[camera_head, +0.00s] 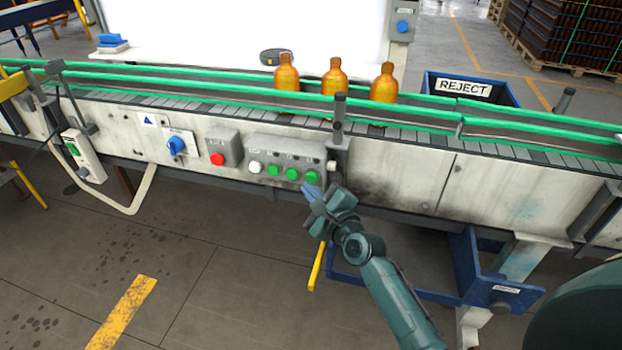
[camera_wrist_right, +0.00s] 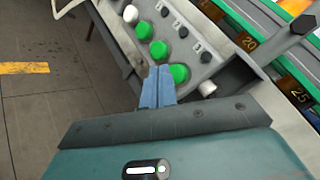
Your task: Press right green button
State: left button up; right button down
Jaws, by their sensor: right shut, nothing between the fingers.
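A grey button box (camera_head: 290,152) on the conveyor's side panel carries a white button (camera_head: 255,167) and a row of three green buttons. The right green button (camera_head: 312,177) is the rightmost of the row; it also shows in the right wrist view (camera_wrist_right: 179,73). My right gripper (camera_head: 308,189) is shut and empty, its blue fingertips just below and in front of the right green button. In the right wrist view the fingertips (camera_wrist_right: 159,71) lie beside that button, between it and the middle green one (camera_wrist_right: 158,49). I cannot tell whether they touch. My left gripper is out of view.
A red button (camera_head: 217,159) and a blue knob (camera_head: 176,145) sit left of the box. Three amber bottles (camera_head: 334,77) stand on the conveyor between green rails. A blue REJECT bin (camera_head: 440,83) stands behind. Floor in front is mostly clear.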

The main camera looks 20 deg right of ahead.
jog(key=shift+w, duration=0.1)
jog(key=shift+w+d, duration=0.25)
jog(key=shift+w, duration=0.05)
jog(key=shift+w+d, duration=0.3)
jog(key=shift+w, duration=0.05)
dwell(1.0)
jog(key=shift+a, duration=0.1)
jog(key=shift+s+a, duration=0.45)
jog(key=shift+s, duration=0.25)
jog(key=shift+s+p, duration=0.1)
jog(key=shift+p, duration=0.2)
jog(key=s+a+p, duration=0.1)
jog(key=s, duration=0.1)
jog(key=s+a+p, duration=0.1)
jog(key=s, duration=0.1)
jog(key=shift+a, duration=0.4)
